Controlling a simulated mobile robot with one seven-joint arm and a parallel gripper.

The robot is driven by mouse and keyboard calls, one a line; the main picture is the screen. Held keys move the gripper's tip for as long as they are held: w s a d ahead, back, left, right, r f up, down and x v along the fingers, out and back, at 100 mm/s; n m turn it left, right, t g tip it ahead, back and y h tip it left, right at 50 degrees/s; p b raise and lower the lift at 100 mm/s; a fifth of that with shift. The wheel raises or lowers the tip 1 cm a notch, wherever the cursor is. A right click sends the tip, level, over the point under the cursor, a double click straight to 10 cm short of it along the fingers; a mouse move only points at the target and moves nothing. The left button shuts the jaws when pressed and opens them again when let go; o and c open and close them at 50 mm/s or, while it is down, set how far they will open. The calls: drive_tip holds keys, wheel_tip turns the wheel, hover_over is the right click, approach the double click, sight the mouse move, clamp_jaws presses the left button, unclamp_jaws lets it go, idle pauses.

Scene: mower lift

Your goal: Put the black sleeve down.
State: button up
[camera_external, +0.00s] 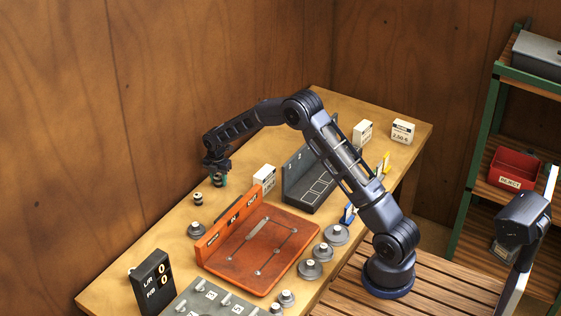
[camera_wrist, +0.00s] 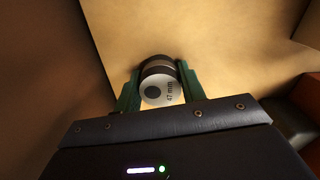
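My gripper (camera_external: 218,180) is at the far left part of the workbench, pointing down. In the wrist view its two green fingers (camera_wrist: 157,92) are shut on the black sleeve (camera_wrist: 156,68), one on each side. The sleeve has a dark side and a pale end face marked "47 mm" with a black dot. In the external view the sleeve is small and mostly hidden between the fingers. It appears to be above the tabletop (camera_external: 165,238); the exact gap cannot be told.
A small black-and-pale piece (camera_external: 198,197) stands just below left of my gripper, with a grey knobbed weight (camera_external: 196,230) nearer. An orange fixture (camera_external: 262,252), a white box (camera_external: 264,178) and a dark numbered tray (camera_external: 308,183) lie to the right. Bare wood surrounds the gripper's left side.

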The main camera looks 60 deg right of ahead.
sight(219, 176)
drive_tip(key=o, duration=0.4)
drive_tip(key=shift+c, duration=0.2)
drive_tip(key=shift+r, duration=0.1)
wheel_tip(219, 176, up, 12)
drive_tip(key=s+a+r+m+t, duration=0.1)
drive_tip(key=s+a+r+m, duration=0.25)
drive_tip(key=s+r, duration=0.85)
drive_tip(key=s+a+r+m+t, duration=0.1)
drive_tip(key=s+a+r+m, duration=0.3)
drive_tip(key=s+r, duration=0.8)
drive_tip(key=s+f+m+t, duration=0.1)
drive_tip(key=s+m, duration=0.5)
drive_tip(key=s, duration=1.1)
drive_tip(key=s+a+f+m+t, duration=0.1)
drive_tip(key=s+m, duration=0.5)
drive_tip(key=s, duration=1.1)
drive_tip(key=shift+s+f+t, duration=0.3)
drive_tip(key=shift+f, duration=0.25)
